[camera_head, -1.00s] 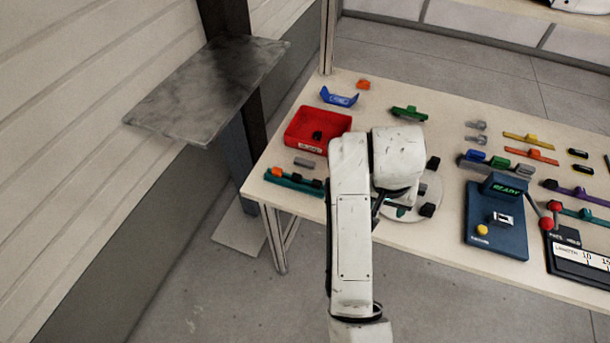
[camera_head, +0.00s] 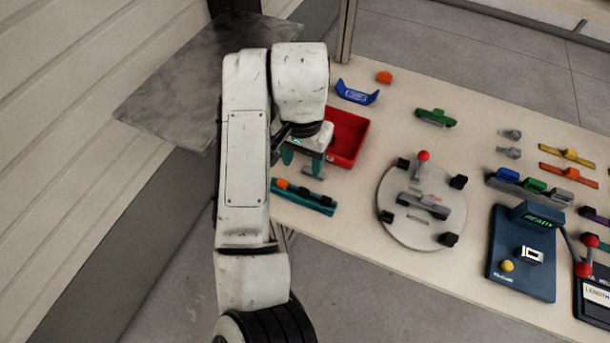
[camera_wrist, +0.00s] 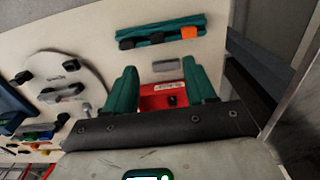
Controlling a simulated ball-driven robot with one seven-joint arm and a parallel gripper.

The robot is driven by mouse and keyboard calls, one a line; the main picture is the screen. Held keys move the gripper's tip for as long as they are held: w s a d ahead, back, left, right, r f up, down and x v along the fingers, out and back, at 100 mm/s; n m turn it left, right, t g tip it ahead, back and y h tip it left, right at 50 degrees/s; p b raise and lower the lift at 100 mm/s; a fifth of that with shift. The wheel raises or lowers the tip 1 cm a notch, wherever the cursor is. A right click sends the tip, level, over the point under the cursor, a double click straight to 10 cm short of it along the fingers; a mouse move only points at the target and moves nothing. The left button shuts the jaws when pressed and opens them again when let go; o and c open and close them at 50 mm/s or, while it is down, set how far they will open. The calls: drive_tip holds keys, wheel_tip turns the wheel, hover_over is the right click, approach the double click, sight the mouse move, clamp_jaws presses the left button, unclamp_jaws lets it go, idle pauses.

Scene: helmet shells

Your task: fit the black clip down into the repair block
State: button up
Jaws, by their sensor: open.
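My gripper (camera_head: 303,158) is open and empty, with its two teal fingers pointing down near the red tray's left side. In the wrist view the gripper (camera_wrist: 159,70) has nothing between its fingers. A small black clip (camera_wrist: 172,100) lies in the red tray (camera_head: 352,140); my arm hides it in the head view. Black clips (camera_wrist: 127,43) also sit beside an orange one on a teal rail (camera_wrist: 165,21). A small grey block (camera_wrist: 166,65) lies between rail and tray. A grey bar (camera_head: 431,207) sits on the round plate. I cannot tell which is the repair block.
The round plate (camera_head: 395,222) carries black corner posts and a red-knobbed lever (camera_head: 423,156). A blue device (camera_head: 518,270) reading READY stands to its right. Coloured parts lie behind. A grey metal shelf (camera_head: 165,110) is left of my arm. Table between tray and plate is clear.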

hover_over(303, 192)
drive_tip(key=w, duration=0.1)
wheel_tip(303, 192, down, 5)
drive_tip(key=shift+f, duration=0.1)
drive_tip(key=f, duration=0.2)
drive_tip(key=s+f+p, duration=0.1)
drive_tip(key=f, duration=0.1)
drive_tip(key=shift+f, duration=0.75)
clamp_jaws()
